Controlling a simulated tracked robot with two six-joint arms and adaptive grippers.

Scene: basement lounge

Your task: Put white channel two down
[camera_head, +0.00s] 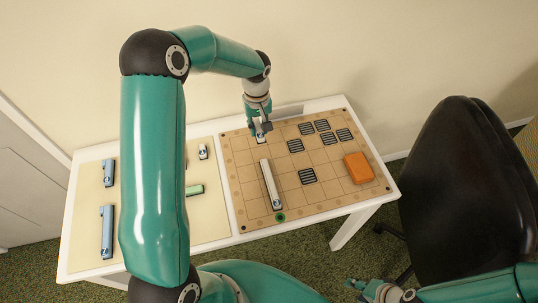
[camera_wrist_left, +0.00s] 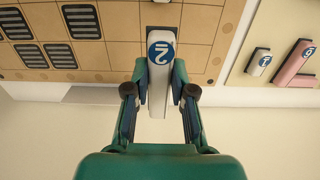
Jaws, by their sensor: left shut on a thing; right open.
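White channel two (camera_wrist_left: 158,99) is a white piece with a blue round label marked 2. In the left wrist view it lies between the two fingers of my left gripper (camera_wrist_left: 160,76), which is shut on it. In the head view my left gripper (camera_head: 261,130) is at the back left of the brown gridded board (camera_head: 238,176), and only a small white end of channel two (camera_head: 261,139) shows below it. I cannot tell whether the piece touches the board. My right gripper (camera_head: 370,290) is open and empty at the lower right, off the table.
The cream mat (camera_head: 205,222) on the left holds blue channels (camera_head: 106,228). A black chair (camera_head: 465,180) stands at right.

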